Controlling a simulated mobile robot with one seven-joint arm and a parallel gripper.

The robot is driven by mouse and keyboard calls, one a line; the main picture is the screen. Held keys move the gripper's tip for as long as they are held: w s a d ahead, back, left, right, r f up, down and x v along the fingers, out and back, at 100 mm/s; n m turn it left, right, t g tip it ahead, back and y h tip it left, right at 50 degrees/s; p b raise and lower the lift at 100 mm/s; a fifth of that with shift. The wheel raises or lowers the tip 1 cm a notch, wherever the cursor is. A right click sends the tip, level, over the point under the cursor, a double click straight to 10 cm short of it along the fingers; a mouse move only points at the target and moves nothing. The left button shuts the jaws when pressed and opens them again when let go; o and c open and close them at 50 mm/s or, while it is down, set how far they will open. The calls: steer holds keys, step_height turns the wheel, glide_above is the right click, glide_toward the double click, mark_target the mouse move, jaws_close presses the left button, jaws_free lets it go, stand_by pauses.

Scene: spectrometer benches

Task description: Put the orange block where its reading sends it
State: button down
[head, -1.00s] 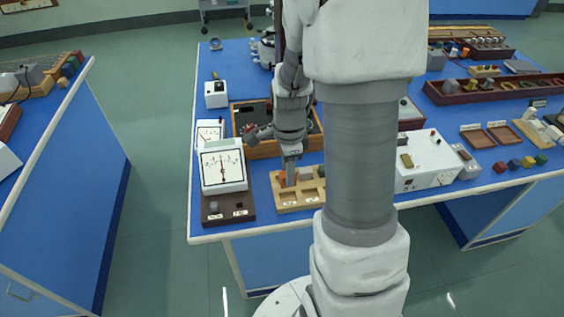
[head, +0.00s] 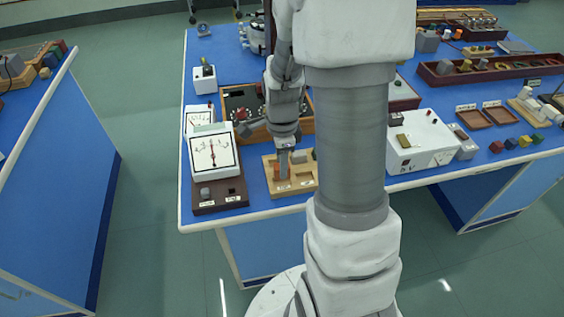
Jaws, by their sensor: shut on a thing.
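The orange block (head: 277,173) is small and partly hidden by my gripper (head: 284,174). My gripper points down over the wooden tray with compartments (head: 305,184) and is shut on the orange block, low at the tray's left part. I cannot tell whether the block touches the tray floor. A white needle meter (head: 212,153) stands left of the tray, its needle near the middle of the scale. In front of it is a dark base (head: 232,187) with two white labels and a small grey block (head: 205,192) on its left side.
A wooden-framed dark panel (head: 240,98) lies behind the tray. My arm's column hides the tray's right side. A white instrument box (head: 420,140) stands further right, with several coloured blocks (head: 525,141) near the front edge. Another blue bench (head: 50,150) stands at left across an aisle.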

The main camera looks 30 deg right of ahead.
steer(key=shift+f+b, duration=1.05)
steer(key=shift+f, duration=0.55)
steer(key=c, duration=0.5)
jaws_free()
steer(key=shift+c, duration=0.2)
steer(key=shift+r, duration=0.15)
step_height(320, 180, up, 17)
steer(key=p, duration=0.3)
steer(key=shift+p, duration=0.35)
steer(key=shift+r, duration=0.1)
